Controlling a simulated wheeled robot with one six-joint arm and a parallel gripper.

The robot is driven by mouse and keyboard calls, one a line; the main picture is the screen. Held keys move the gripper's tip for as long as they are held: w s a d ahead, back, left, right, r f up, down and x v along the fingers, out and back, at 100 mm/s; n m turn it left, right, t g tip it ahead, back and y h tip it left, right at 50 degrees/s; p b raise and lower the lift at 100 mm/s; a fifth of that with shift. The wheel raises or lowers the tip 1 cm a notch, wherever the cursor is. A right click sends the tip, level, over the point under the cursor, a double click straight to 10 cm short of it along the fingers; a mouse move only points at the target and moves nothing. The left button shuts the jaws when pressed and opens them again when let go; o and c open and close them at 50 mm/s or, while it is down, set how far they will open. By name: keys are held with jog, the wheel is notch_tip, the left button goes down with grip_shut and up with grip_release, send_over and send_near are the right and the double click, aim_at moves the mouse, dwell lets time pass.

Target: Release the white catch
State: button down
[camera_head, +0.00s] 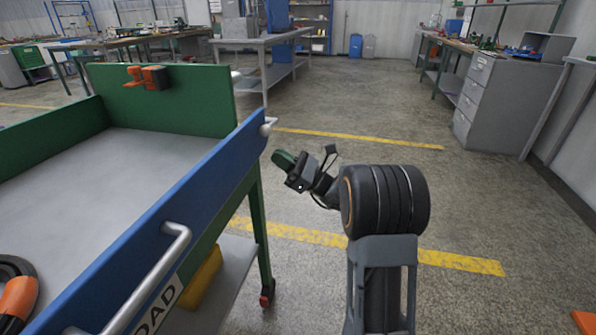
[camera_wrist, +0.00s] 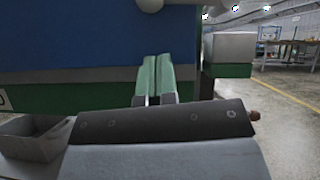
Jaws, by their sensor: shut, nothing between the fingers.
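The white catch (camera_head: 268,125) is a small pale part at the far right end of the blue side panel (camera_head: 190,205) of a green-and-blue cart. In the wrist view, a pale rounded part (camera_wrist: 150,4) shows at the top edge, cut off by the frame, and looks like the catch. My gripper (camera_head: 282,160) is to the right of the cart's corner, lower in the picture than the catch and apart from it. In the wrist view its green fingers (camera_wrist: 156,76) are together and empty, pointing toward the blue panel (camera_wrist: 90,35).
A metal handle (camera_head: 155,275) sticks out from the blue panel. An orange clamp-like object (camera_head: 146,77) sits on the green end wall (camera_head: 200,98). A black and orange hose (camera_head: 17,295) lies in the cart. Open floor (camera_head: 480,215) lies to the right.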

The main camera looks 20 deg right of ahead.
jog(key=shift+w+a+r+b, duration=0.1)
jog(key=shift+a+r+b, duration=0.2)
jog(key=shift+r, duration=0.75)
jog(key=shift+a+r+b, duration=0.2)
jog(key=shift+a+r, duration=0.05)
jog(key=shift+r, duration=0.75)
jog(key=shift+d+r, duration=0.1)
